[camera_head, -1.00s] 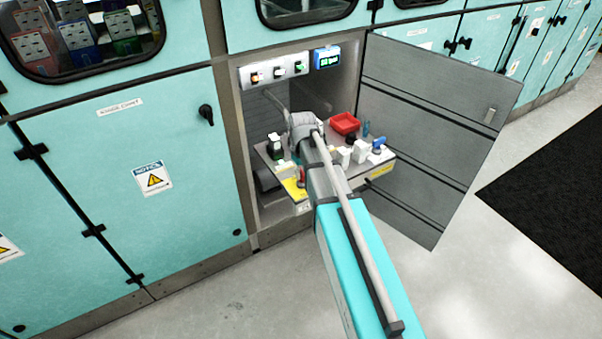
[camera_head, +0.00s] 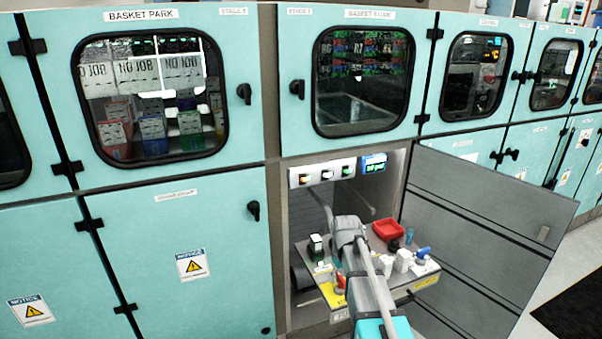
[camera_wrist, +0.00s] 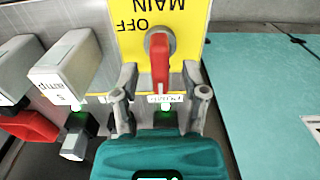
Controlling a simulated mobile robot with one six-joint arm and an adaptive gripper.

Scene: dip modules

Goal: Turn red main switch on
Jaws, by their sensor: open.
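The red main switch (camera_wrist: 160,60) is a rotary handle on a yellow plate (camera_wrist: 190,22) with the words MAIN and OFF, upside down in the wrist view. Its red handle points down in that picture, in line with my gripper. My gripper (camera_wrist: 160,78) is open, with one finger on each side of the handle. I cannot tell whether either finger touches it. In the head view, the switch (camera_head: 341,279) and the yellow plate (camera_head: 332,294) show at the panel's left front, partly behind my arm. My fingers are hidden there.
The panel sits in an open cabinet bay, with a grey door (camera_head: 480,215) swung out to the right. A red tray (camera_head: 388,230), a blue-topped item (camera_head: 423,253) and white blocks (camera_head: 403,260) stand on it. Lit buttons (camera_head: 323,174) and a small display (camera_head: 374,163) are above.

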